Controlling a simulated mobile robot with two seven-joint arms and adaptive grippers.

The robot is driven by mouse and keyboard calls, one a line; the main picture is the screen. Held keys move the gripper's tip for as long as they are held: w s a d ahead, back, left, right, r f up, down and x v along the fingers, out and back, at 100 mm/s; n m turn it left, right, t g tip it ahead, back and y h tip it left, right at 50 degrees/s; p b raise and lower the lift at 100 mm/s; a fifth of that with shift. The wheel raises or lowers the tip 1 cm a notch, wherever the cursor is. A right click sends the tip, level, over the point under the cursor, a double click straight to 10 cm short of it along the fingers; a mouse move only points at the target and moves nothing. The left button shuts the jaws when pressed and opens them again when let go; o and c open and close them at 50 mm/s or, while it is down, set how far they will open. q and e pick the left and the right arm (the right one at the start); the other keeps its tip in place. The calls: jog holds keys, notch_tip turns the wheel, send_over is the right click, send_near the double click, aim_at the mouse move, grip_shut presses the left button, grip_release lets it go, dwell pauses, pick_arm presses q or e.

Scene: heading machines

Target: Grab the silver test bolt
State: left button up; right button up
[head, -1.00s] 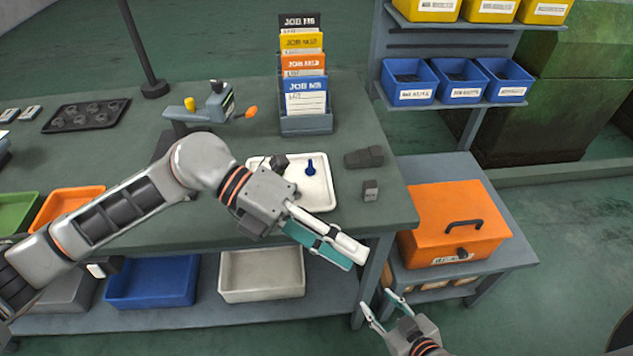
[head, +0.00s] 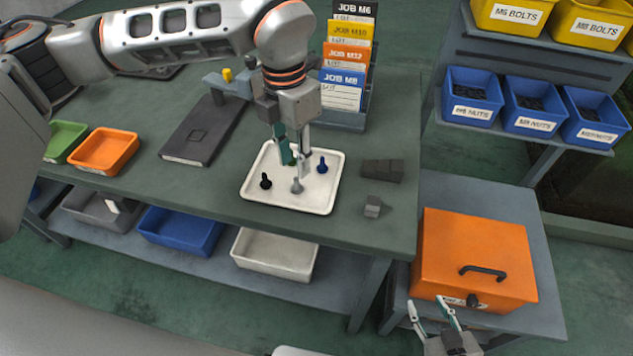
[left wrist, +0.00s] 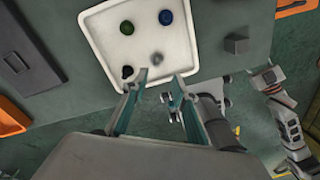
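The silver test bolt (head: 297,186) stands on the white tray (head: 247,190) on the bench. It also shows in the left wrist view (left wrist: 157,59), just beyond my fingertips. A black bolt (head: 265,181) is to its left and a blue bolt (head: 322,165) to its right. A green bolt (left wrist: 126,27) shows in the left wrist view; my fingers mostly hide it in the head view. My left gripper (head: 294,163) points down over the tray, open and empty, its fingers apart. My right gripper (head: 431,313) is open and empty, low in front of the orange box.
A dark block (head: 382,170) and a small grey block (head: 374,206) lie right of the tray. The job card rack (head: 345,117) stands behind it. A dark binder (head: 203,132) lies to the left. The orange box (head: 475,255) sits on the lower side table.

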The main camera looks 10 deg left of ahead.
aim_at(296, 178)
pick_arm(q)
jog(key=shift+w+a+r, duration=0.2)
jog(key=shift+w, duration=0.15)
jog(key=shift+f, duration=0.15)
notch_tip(296, 178, down, 2)
jog(key=shift+a+f, duration=0.15)
jog(key=shift+f, duration=0.05)
jog(key=f, duration=0.1)
jog(key=f+p, duration=0.1)
jog(key=f, duration=0.3)
jog(key=shift+d, duration=0.3)
grip_shut()
